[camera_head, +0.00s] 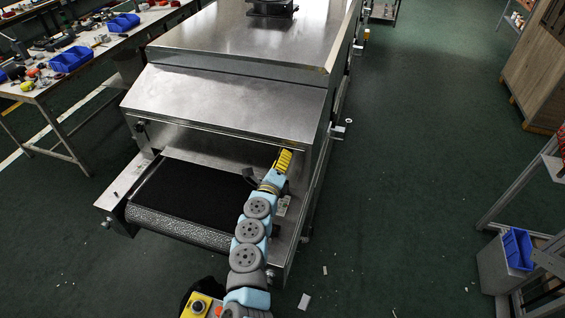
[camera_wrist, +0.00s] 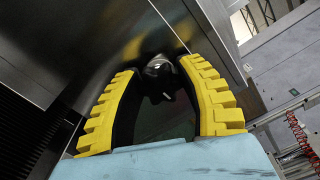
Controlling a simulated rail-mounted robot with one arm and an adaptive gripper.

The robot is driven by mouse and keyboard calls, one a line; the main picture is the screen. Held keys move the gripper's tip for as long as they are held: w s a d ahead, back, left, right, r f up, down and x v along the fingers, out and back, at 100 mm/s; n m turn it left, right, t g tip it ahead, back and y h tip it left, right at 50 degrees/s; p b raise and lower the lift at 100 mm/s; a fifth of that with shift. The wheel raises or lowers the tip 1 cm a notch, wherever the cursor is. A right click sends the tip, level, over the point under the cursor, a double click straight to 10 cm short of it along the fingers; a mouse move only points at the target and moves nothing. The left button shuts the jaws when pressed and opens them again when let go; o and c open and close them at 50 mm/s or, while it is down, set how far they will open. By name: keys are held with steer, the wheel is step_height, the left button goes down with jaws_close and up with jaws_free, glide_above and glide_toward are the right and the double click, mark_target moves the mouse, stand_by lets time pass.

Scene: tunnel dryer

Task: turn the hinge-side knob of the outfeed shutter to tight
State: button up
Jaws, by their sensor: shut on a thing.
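The tunnel dryer's outfeed end has a sloped steel hood (camera_head: 225,100) with a shutter front (camera_head: 205,143) below it, above the black belt (camera_head: 190,195). A dark knob (camera_head: 141,130) shows at the front's left edge. My gripper (camera_head: 284,158) is at the front's right edge, with yellow-backed fingers, and hides what it holds there. In the wrist view my gripper (camera_wrist: 162,66) is shut on a black, shiny knob (camera_wrist: 160,70) between the fingertips. The knob's turn position cannot be read.
A workbench (camera_head: 85,60) with blue bins (camera_head: 71,59) and small parts stands at the left. At the right are a wooden cabinet (camera_head: 538,75) and a rack with a blue bin (camera_head: 518,249). The green floor right of the dryer is mostly clear, with a few scraps.

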steer(key=shift+a+r+m, duration=0.1)
steer(key=shift+r+m, duration=0.05)
steer(key=shift+m, duration=0.15)
steer(key=o, duration=1.2)
steer(key=shift+s, duration=0.15)
steer(key=shift+s+a, duration=0.1)
steer(key=shift+s, duration=0.1)
steer(key=v, duration=1.1)
steer(key=shift+s, duration=0.2)
